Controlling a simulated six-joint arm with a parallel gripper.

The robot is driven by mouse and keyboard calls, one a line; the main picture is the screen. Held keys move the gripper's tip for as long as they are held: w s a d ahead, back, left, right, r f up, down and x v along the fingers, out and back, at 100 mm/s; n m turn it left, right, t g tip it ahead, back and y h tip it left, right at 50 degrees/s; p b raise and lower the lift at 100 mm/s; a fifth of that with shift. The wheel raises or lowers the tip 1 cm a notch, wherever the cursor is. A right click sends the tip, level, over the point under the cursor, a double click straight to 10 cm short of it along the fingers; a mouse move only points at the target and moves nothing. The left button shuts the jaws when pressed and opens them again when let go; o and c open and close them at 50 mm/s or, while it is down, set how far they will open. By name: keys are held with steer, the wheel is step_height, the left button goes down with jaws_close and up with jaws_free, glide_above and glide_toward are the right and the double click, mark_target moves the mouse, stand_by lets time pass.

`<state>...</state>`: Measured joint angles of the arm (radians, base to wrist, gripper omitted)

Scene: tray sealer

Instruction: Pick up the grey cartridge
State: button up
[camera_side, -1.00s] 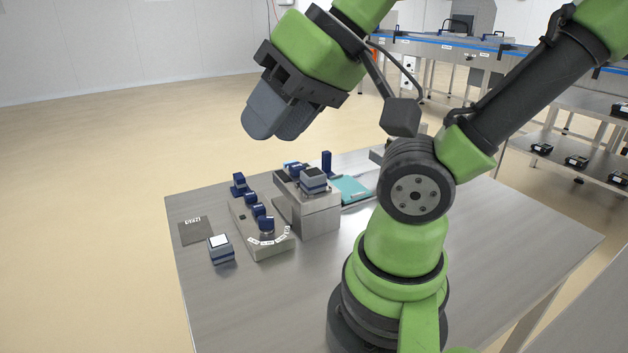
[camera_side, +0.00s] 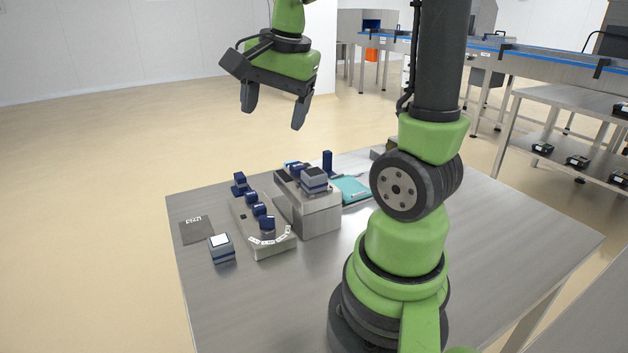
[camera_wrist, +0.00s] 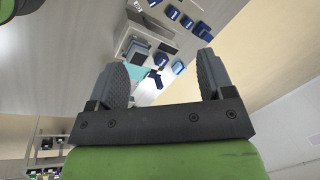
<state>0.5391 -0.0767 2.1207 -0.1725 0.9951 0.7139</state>
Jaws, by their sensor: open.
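Two grey block-shaped cartridges with blue bands show in the side view. One cartridge with a white top (camera_side: 221,249) stands on the table at the front left. Another cartridge with a darker top (camera_side: 314,179) sits on the raised metal block (camera_side: 318,216). I cannot tell for sure which one the task means. My gripper (camera_side: 273,118) is open and empty, pointing down, high above the table's far left side and apart from both cartridges.
A low panel (camera_side: 280,249) with several blue knobs stands between the table cartridge and the raised block. A dark labelled mat (camera_side: 197,230) lies at the left edge. A teal plate (camera_side: 351,189) and a blue upright piece (camera_side: 327,161) are behind the block. The front table is clear.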

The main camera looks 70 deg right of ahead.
steer(key=s+d+f+m+g, duration=0.25)
steer(key=d+f+m, duration=0.45)
steer(key=d, duration=0.4)
steer(key=m, duration=0.2)
glide_above(314, 172)
step_height(314, 172, down, 4)
steer(key=shift+r+y, duration=0.15)
steer(key=shift+y, duration=0.25)
step_height(314, 172, down, 6)
steer(key=shift+f, duration=0.1)
steer(key=c, duration=1.1)
steer(key=shift+o, duration=0.2)
